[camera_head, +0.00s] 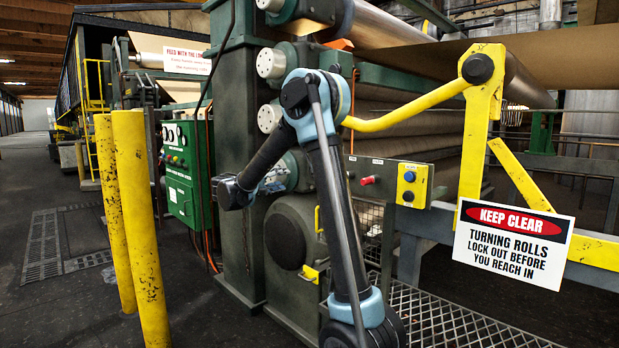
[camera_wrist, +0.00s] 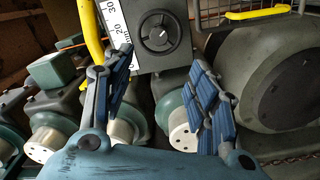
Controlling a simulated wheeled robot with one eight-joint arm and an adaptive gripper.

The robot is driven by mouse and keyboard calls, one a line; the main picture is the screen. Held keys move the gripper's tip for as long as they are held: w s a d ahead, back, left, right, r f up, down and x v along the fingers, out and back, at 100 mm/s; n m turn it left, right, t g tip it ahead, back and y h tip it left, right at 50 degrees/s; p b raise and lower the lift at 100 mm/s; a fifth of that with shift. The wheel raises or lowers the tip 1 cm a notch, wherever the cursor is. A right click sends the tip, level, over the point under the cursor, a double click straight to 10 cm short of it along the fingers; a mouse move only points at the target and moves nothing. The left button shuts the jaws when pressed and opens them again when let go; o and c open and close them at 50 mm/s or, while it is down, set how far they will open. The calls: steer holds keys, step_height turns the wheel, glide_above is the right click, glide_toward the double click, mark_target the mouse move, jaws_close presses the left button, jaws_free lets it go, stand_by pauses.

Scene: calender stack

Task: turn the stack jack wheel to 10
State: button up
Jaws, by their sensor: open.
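No contact with the knob shows. In the head view my gripper (camera_head: 282,178) is beside the green machine frame; I cannot make out the wheel there.
Large rolls (camera_head: 402,112) and white-faced roll ends (camera_head: 271,63) are close by. A yellow bar (camera_wrist: 90,30) shows near the left finger. Two yellow posts (camera_head: 142,230) stand left of my arm. A "KEEP CLEAR" sign (camera_head: 513,245) hangs at right.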

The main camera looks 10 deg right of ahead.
steer(key=w+d+m, duration=0.2)
steer(key=w+d, duration=0.8)
steer(key=d, duration=0.4)
steer(key=shift+m, duration=0.3)
steer(key=shift+a, duration=0.1)
steer(key=c, duration=1.1)
